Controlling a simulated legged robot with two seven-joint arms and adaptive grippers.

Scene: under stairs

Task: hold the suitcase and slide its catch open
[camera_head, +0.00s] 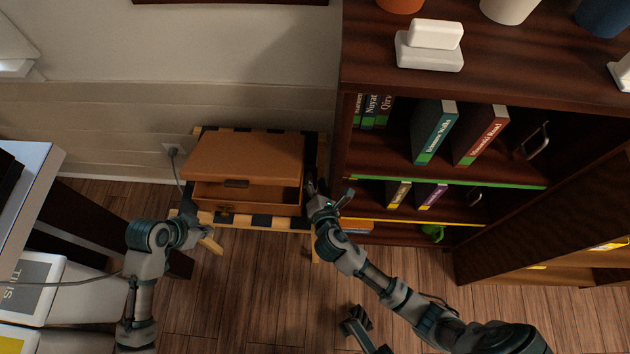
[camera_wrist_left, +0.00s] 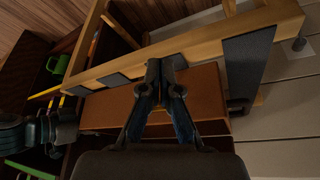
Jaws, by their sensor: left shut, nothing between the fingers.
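The brown suitcase (camera_head: 250,155) lies on a wooden stand with dark straps, against the wall left of the bookcase. My left gripper (camera_head: 196,227) is at the suitcase's front left. In the left wrist view its fingers (camera_wrist_left: 166,72) are together and empty, in front of the suitcase (camera_wrist_left: 207,92). My right gripper (camera_head: 318,192) is beside the suitcase's right side; its finger gap is unclear.
The stand's wooden rail (camera_wrist_left: 200,40) crosses close to my left fingers. A tall bookcase (camera_head: 400,85) closes off the right, with books on its shelves. A cable hangs from a wall outlet (camera_head: 173,149) left of the suitcase. The wooden floor (camera_head: 245,290) in front is mostly clear.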

